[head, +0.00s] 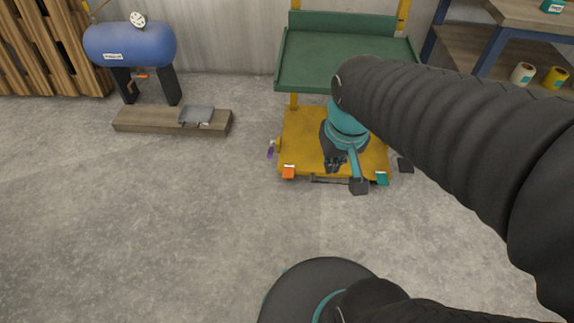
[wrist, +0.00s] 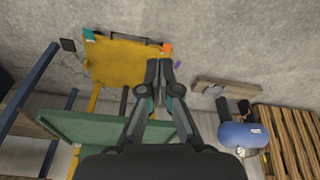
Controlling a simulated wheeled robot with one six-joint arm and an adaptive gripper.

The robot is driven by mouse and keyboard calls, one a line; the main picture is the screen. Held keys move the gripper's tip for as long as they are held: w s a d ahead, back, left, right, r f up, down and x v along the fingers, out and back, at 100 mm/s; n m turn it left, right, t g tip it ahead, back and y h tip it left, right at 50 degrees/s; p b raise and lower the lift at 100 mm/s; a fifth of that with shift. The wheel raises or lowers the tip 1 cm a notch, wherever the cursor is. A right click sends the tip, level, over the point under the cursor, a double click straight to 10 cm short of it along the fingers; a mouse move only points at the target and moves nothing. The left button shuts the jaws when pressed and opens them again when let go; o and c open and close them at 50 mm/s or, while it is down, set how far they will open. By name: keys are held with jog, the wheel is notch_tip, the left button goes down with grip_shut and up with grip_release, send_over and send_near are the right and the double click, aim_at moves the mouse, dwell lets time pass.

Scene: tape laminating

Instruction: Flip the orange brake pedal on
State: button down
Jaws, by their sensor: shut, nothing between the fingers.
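The orange brake pedal (head: 288,172) sits at the front left corner of the yellow cart base (head: 300,130) in the head view. It also shows in the wrist view (wrist: 167,47), just beyond my fingertips. A teal pedal (head: 382,179) sits at the front right corner. My gripper (head: 334,166) points down over the cart base, to the right of the orange pedal and apart from it. Its fingers are together and empty, as the wrist view (wrist: 160,66) also shows. My wrist and arm hide part of the cart base.
The cart's green tray (head: 300,70) stands above the base behind my gripper. A small purple thing (head: 271,150) is at the base's left edge. A blue tank (head: 130,44) and wooden beam (head: 150,120) lie left. Shelving (head: 520,15) is at right. The floor in front is clear.

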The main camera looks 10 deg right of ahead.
jog(key=w+a+f+g+p, duration=0.1)
jog(key=w+f+g, duration=0.2)
jog(key=w+f, duration=0.9)
jog(key=m+t, duration=0.3)
send_over(288, 175)
jog(key=s+x, duration=0.2)
jog(key=x, duration=0.8)
jog(key=s+f+x, duration=0.1)
jog(key=s+x, duration=0.1)
jog(key=x, duration=0.7)
jog(key=shift+s+a+p, duration=0.1)
jog(key=shift+s+p, duration=0.3)
jog(key=shift+p, duration=0.05)
jog(key=x, duration=0.4)
jog(key=s+x, duration=0.1)
jog(key=x, duration=0.3)
jog(key=s+x, duration=0.1)
jog(key=x, duration=0.3)
jog(key=shift+w+f, duration=0.15)
jog(key=shift+f, duration=0.9)
jog(key=shift+f, duration=0.1)
jog(key=f+b, duration=0.1)
jog(key=b, duration=0.2)
jog(key=s+f+b, duration=0.1)
jog(key=f+b, duration=0.1)
jog(key=b, duration=0.2)
jog(key=s+f+b, duration=0.1)
jog(key=b, duration=0.2)
jog(key=shift+a+f+b, duration=0.15)
jog(key=shift+b, duration=0.2)
